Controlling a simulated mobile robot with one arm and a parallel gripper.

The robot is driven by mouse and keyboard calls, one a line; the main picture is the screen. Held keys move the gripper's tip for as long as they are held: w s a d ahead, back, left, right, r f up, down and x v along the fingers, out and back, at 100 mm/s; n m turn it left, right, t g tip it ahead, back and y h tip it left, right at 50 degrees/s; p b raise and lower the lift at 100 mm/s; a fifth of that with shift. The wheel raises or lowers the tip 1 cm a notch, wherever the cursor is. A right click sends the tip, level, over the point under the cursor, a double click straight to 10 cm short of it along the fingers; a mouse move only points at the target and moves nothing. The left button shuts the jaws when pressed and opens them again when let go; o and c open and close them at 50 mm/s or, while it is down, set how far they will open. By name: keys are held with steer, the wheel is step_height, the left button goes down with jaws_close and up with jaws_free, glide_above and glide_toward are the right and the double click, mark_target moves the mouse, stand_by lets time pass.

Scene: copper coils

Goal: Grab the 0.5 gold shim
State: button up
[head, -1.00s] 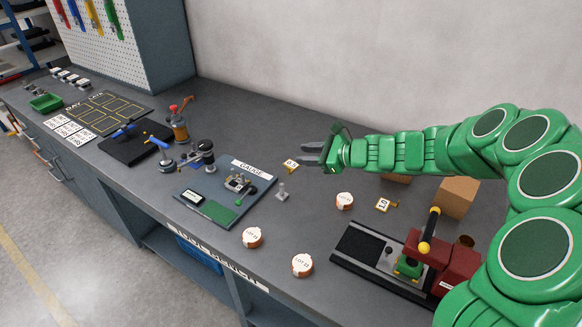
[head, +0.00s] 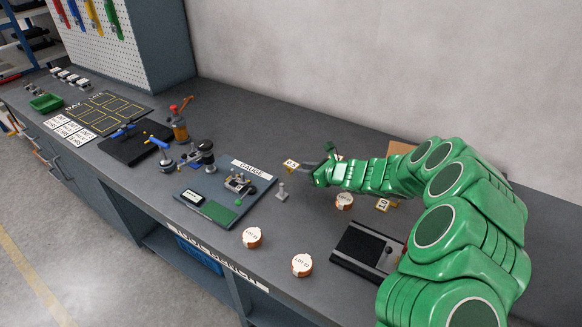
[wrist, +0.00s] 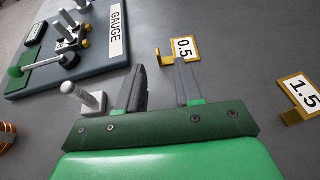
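The 0.5 gold shim (head: 291,166) lies on the bench just right of the gauge board, its white 0.5 label facing up. In the wrist view the same shim (wrist: 183,49) lies just beyond the tip of the right finger, apart from it. My gripper (head: 308,170) is low over the bench, pointing left, beside the shim. In the wrist view my gripper (wrist: 156,75) is open, its fingers apart with nothing between them.
A gold 1.5 shim (wrist: 298,97) lies to the right in the wrist view. A small grey post (wrist: 84,97) stands close by the left finger. The gauge board (head: 218,196) is left of my gripper. A copper coil (head: 252,237) lies nearer the front edge.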

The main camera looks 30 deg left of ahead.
mark_target(293, 176)
steer(key=shift+x, duration=2.65)
steer(key=shift+s+f, duration=0.1)
steer(key=shift+s, duration=0.05)
steer(key=shift+d, duration=0.1)
jaws_close()
